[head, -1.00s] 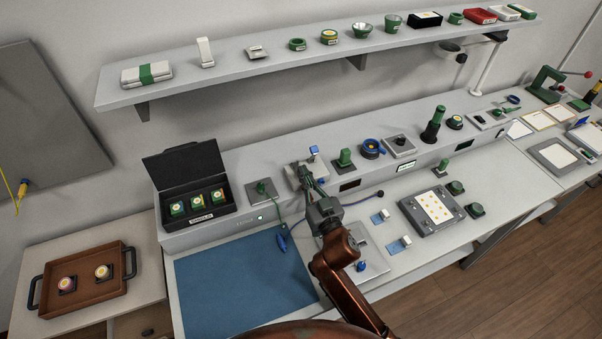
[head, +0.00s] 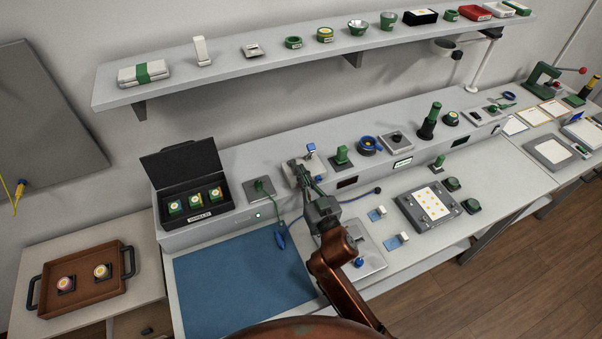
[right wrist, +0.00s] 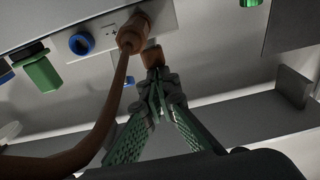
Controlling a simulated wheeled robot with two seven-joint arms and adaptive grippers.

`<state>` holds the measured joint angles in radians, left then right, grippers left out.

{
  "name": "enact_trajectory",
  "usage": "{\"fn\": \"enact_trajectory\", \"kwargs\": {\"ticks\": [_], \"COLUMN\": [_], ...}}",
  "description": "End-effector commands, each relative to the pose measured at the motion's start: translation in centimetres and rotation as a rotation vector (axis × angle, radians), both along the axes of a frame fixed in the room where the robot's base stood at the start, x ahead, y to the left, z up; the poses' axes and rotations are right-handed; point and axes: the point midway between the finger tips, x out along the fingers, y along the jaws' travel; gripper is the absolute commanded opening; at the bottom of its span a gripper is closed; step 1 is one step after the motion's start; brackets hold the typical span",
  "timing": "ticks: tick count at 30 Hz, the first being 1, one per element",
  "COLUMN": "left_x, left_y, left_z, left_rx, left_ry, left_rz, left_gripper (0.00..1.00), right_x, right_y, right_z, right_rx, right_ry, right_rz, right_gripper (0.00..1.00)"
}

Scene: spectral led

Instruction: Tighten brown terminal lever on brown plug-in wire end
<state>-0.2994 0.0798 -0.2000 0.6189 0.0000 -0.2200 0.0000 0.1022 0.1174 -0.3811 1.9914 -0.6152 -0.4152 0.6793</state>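In the right wrist view, the brown plug-in wire end (right wrist: 130,36) sits at a pale panel, with its thick brown wire (right wrist: 108,105) running down to the lower left. The brown terminal lever (right wrist: 153,57) is a small block right beside it. My right gripper (right wrist: 157,77) has its green-padded fingers drawn together, tips at the lever's near end. I cannot tell whether they touch or pinch it. In the head view, my right gripper (head: 304,174) is over the pale terminal block at the back ledge and hides the brown parts. My left gripper is out of view.
A blue lever (head: 311,148) stands on the block behind my gripper. A green switch (head: 342,155) is to the right, and an open black box (head: 155,180) to the left. A blue-ended cable (head: 281,238) lies near the blue mat (head: 235,275), which is clear.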

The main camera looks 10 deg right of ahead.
Motion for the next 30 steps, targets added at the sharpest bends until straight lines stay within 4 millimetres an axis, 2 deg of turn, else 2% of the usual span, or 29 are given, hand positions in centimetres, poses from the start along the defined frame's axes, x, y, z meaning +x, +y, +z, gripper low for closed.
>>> {"fn": "enact_trajectory", "kwargs": {"ticks": [9,10,12,19,24,30], "left_x": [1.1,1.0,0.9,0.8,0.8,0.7], "left_y": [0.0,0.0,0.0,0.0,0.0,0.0], "left_z": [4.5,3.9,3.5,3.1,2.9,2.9], "left_rx": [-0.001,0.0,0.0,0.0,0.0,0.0], "left_ry": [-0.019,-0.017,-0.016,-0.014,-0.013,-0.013], "left_rz": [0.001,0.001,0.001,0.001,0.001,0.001], "left_gripper": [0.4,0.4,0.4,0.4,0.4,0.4], "right_x": [-0.2,-1.2,-2.8,-7.0,-8.7,-9.4], "right_y": [0.3,0.0,-0.3,-1.1,-1.4,-1.5], "right_z": [4.7,3.4,2.6,1.1,0.7,0.6], "right_rx": [0.002,0.003,0.002,0.002,0.001,0.0], "right_ry": [-0.005,0.0,0.0,-0.004,-0.007,-0.009], "right_rz": [0.004,0.003,0.002,0.003,0.004,0.005], "right_gripper": [0.0,0.0,0.0,0.0,0.0,0.0]}}
